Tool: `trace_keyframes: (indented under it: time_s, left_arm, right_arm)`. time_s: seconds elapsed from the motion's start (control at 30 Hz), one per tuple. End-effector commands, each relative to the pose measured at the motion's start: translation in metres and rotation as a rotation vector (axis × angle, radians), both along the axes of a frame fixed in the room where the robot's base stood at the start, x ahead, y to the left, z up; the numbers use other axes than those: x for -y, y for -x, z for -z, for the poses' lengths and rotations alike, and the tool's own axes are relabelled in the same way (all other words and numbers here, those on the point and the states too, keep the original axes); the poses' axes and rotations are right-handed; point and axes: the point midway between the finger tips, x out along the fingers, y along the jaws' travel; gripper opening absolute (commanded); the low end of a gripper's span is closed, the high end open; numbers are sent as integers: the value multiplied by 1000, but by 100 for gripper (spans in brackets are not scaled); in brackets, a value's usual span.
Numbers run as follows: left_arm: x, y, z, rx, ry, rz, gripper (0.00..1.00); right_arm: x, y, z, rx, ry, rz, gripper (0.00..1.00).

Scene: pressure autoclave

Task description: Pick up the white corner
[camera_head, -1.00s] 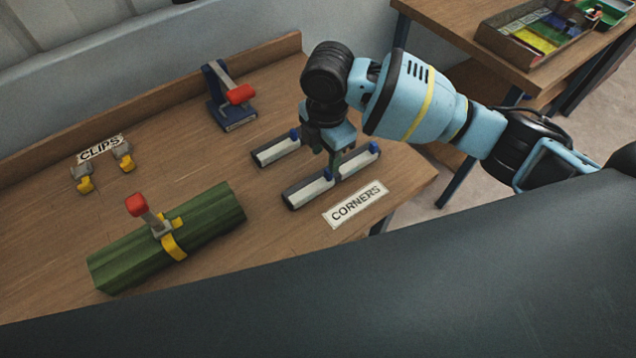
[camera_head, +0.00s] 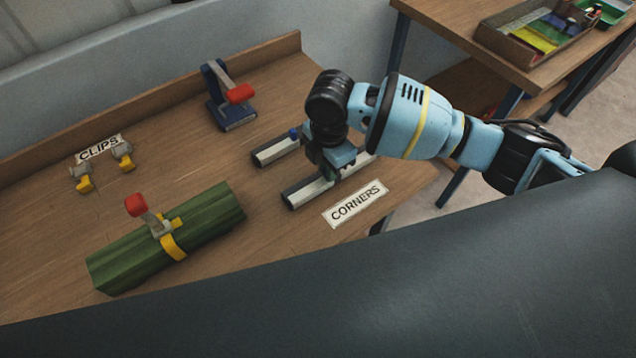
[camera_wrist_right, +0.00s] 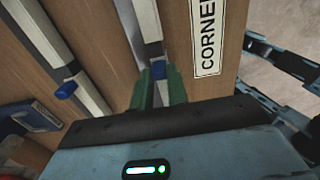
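Two long white corner pieces with dark sides and blue knobs lie on the wooden table in the head view: the near corner (camera_head: 308,190), beside the CORNERS label (camera_head: 354,204), and the far corner (camera_head: 274,151). My right gripper (camera_head: 333,173) is low over the right part of the near corner and hides its knob there. In the right wrist view the green fingers (camera_wrist_right: 160,84) stand on either side of the near corner (camera_wrist_right: 145,22) by its blue knob (camera_wrist_right: 158,69). They look apart, with no clear grip. My left gripper is not in view.
A blue stand with a red handle (camera_head: 236,96) is behind the corners. A green ribbed bundle (camera_head: 205,218) with a yellow clip lies at front left. Two clips (camera_head: 123,156) sit by the CLIPS label (camera_head: 99,148). Another table (camera_head: 440,22) stands at upper right.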

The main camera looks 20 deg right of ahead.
Motion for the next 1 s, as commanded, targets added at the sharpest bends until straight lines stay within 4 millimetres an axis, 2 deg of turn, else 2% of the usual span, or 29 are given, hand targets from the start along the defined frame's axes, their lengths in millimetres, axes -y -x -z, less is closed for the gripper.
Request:
trace_keyframes:
  time_s: [0.1, 0.47, 0.63, 0.77, 1.0]
  left_arm:
    - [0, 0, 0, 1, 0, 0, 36]
    - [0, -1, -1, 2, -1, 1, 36]
    - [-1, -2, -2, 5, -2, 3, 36]
    - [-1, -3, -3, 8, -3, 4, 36]
    - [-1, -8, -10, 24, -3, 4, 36]
  right_arm:
    - [0, 0, 0, 0, 0, 0, 0]
    - [0, 0, -4, 1, 0, 0, 0]
    - [0, -1, -18, 2, -2, 0, 0]
    - [0, -1, -36, 4, -1, 0, 0]
    - [-27, 46, -42, 1, -3, -6, 0]
